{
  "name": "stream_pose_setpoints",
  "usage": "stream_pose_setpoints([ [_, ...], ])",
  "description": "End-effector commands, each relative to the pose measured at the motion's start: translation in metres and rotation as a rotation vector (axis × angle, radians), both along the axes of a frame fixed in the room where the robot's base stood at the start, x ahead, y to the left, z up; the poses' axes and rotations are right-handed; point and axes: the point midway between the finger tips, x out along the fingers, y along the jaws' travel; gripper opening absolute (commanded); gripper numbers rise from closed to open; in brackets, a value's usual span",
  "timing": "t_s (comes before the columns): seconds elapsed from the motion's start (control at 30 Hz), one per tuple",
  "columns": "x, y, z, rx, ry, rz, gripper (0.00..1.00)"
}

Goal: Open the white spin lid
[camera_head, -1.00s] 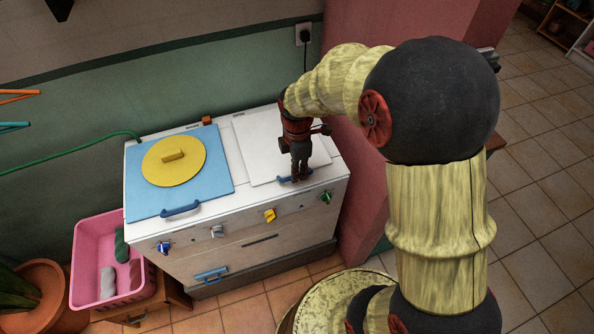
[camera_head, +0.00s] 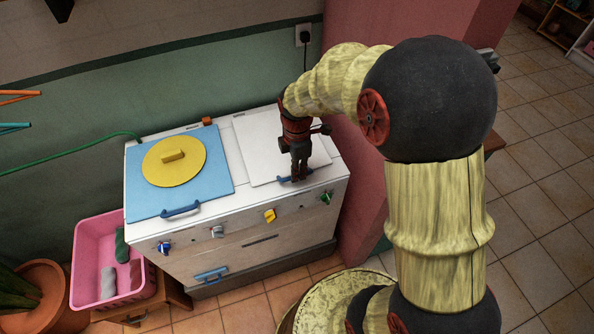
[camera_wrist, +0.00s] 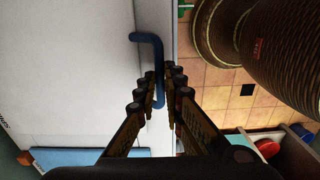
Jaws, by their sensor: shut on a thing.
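The white spin lid (camera_head: 262,150) lies flat and closed on the right half of the machine's top. Its blue handle (camera_wrist: 149,50) is at the lid's front edge. In the head view my gripper (camera_head: 298,178) points down at that front edge and covers much of the handle. In the wrist view my gripper (camera_wrist: 161,88) has its fingers on both sides of one end of the blue handle, shut on it. The white lid (camera_wrist: 75,75) also fills the left of that view.
To the left is a blue lid (camera_head: 215,183) with a round yellow cover (camera_head: 190,172). Several knobs, including a yellow one (camera_head: 270,215), line the front panel. A pink basket (camera_head: 88,262) with cloths stands at the left. A pink wall (camera_head: 350,190) stands close on the right.

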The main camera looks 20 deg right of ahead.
Motion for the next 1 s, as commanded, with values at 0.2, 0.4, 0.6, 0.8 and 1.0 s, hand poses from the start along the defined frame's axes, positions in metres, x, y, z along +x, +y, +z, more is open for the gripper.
stream_pose_setpoints([
  [0.2,0.004,0.0,0.02,0.003,0.041,0.0,0.0],
  [0.4,0.011,0.0,0.048,0.007,0.116,0.001,0.0],
  [0.6,0.022,-0.001,0.079,0.013,0.208,0.002,0.0],
  [0.8,0.036,-0.002,0.108,0.019,0.303,0.001,0.0],
  [1.0,0.053,-0.003,0.136,0.025,0.401,0.001,0.0],
])
